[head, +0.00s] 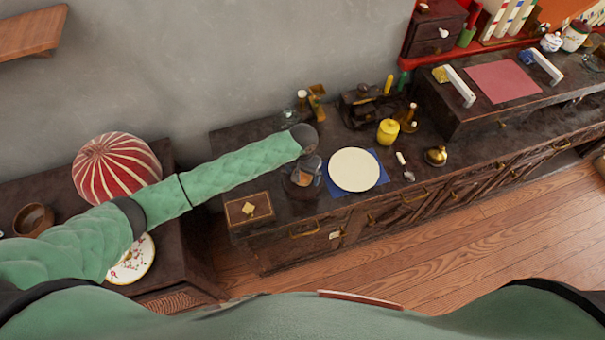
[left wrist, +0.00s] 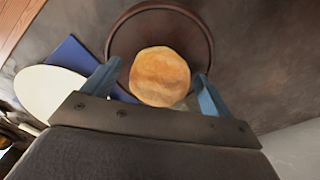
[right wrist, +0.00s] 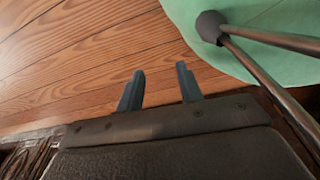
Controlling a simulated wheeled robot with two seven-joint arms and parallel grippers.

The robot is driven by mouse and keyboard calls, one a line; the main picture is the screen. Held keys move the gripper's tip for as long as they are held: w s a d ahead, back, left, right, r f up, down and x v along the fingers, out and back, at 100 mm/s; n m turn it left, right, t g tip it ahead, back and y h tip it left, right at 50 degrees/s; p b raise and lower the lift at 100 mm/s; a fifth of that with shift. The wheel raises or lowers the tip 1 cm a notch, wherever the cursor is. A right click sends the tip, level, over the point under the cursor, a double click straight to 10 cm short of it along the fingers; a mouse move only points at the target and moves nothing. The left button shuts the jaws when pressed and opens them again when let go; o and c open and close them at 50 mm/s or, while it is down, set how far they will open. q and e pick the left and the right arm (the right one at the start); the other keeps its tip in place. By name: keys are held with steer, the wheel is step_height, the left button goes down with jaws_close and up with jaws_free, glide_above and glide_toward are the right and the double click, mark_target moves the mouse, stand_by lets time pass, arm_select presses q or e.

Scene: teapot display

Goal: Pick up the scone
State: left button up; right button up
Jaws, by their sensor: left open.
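The scone (left wrist: 160,77) is round and golden brown. In the left wrist view it lies on a dark round plate or stand (left wrist: 200,38). My left gripper (left wrist: 155,85) is open, with one blue finger on each side of the scone and a gap visible to it. In the head view the left gripper (head: 306,170) is over the dark cabinet, just left of the cream plate, and mostly hides the scone there. My right gripper (right wrist: 160,90) is open and empty over the wooden floor.
A cream plate (head: 354,169) on a blue napkin (head: 383,179) lies close to the right of my left gripper. A brown box (head: 249,210) stands to its left. A yellow jar (head: 388,131) stands behind the plate. A striped red ball-shaped thing (head: 116,168) is beside my left arm.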

arm_select(q)
steer(key=c, duration=1.1)
steer(key=shift+o, duration=0.2)
